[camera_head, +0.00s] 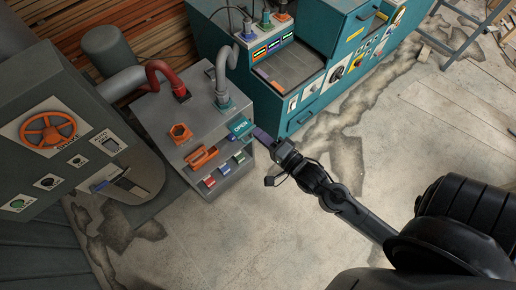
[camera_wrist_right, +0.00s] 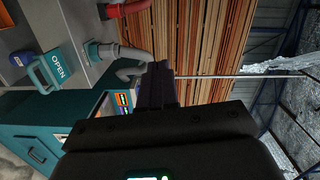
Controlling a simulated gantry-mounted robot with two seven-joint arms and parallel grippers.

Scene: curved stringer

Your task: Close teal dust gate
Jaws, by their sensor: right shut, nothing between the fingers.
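The teal dust gate (camera_head: 240,127) is a teal piece with a white OPEN label, at the upper right edge of the grey cabinet (camera_head: 215,105). The teal gate (camera_wrist_right: 50,72) also shows at the left in the right wrist view, with a loop-like handle. My right gripper (camera_head: 264,137) is shut and empty, just right of the gate in the head view. In the right wrist view its fingers (camera_wrist_right: 157,85) are together, apart from the gate. My left gripper is not in view.
An orange handle (camera_head: 202,157) and small coloured blocks sit on the cabinet front. A red hose (camera_head: 165,75) and a grey hose (camera_head: 222,75) meet its top. A teal machine (camera_head: 320,85) stands behind right. The floor in front is clear.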

